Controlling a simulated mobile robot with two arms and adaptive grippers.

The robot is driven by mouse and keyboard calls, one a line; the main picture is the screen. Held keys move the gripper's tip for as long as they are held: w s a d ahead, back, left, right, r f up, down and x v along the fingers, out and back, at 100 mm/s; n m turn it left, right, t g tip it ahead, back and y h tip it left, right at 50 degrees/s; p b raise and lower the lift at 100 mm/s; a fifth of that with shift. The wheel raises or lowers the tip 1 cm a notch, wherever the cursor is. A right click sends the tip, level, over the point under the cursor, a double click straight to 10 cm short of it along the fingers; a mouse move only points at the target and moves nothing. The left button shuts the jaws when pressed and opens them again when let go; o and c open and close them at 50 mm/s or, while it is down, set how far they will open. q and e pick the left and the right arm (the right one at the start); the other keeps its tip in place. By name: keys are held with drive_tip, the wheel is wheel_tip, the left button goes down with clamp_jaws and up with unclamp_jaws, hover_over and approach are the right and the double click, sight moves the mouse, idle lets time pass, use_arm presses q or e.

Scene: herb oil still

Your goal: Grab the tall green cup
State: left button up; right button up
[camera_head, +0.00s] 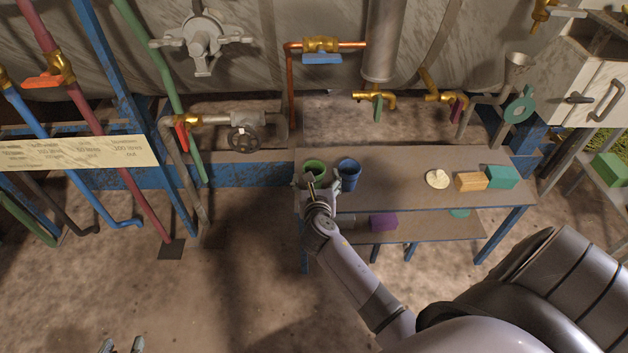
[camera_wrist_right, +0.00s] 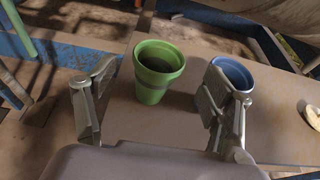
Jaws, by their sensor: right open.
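The tall green cup (camera_head: 314,167) stands upright near the left end of the table, partly hidden by my right gripper in the head view. In the right wrist view the green cup (camera_wrist_right: 155,72) shows whole, between and ahead of the two fingers. My right gripper (camera_head: 311,188) is open and empty; it also shows in the right wrist view (camera_wrist_right: 155,100). The fingers do not appear to touch the cup. My left gripper (camera_head: 122,345) shows only as fingertips at the bottom edge, apart from each other.
A blue cup (camera_head: 349,174) stands just right of the green cup, close behind my right finger in the wrist view. A round pale piece (camera_head: 437,178), an orange block (camera_head: 471,181) and a teal block (camera_head: 502,177) lie on the table (camera_head: 400,190). Pipes and valves rise behind.

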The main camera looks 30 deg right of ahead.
sight(314, 165)
drive_tip(key=shift+w+d+f, duration=0.1)
drive_tip(key=shift+w+d, duration=0.05)
drive_tip(key=shift+w, duration=0.05)
drive_tip(key=b+x, duration=0.2)
drive_tip(key=x, duration=0.2)
drive_tip(key=shift+w+d+f, duration=0.1)
drive_tip(key=shift+w, duration=0.25)
drive_tip(key=shift+w+d+b, duration=0.1)
drive_tip(key=shift+w+b, duration=0.05)
drive_tip(key=shift+b, duration=0.15)
use_arm(q)
drive_tip(key=w+d+r+t+h, duration=0.2)
drive_tip(key=w+r+t, duration=0.4)
drive_tip(key=r, duration=0.4)
drive_tip(key=shift+d+r+t, duration=0.25)
drive_tip(key=shift+d+t, duration=0.3)
drive_tip(key=shift+t, duration=0.05)
use_arm(e)
drive_tip(key=shift+c, duration=0.2)
use_arm(q)
drive_tip(key=shift+s, duration=0.1)
use_arm(e)
drive_tip(key=c, duration=1.2)
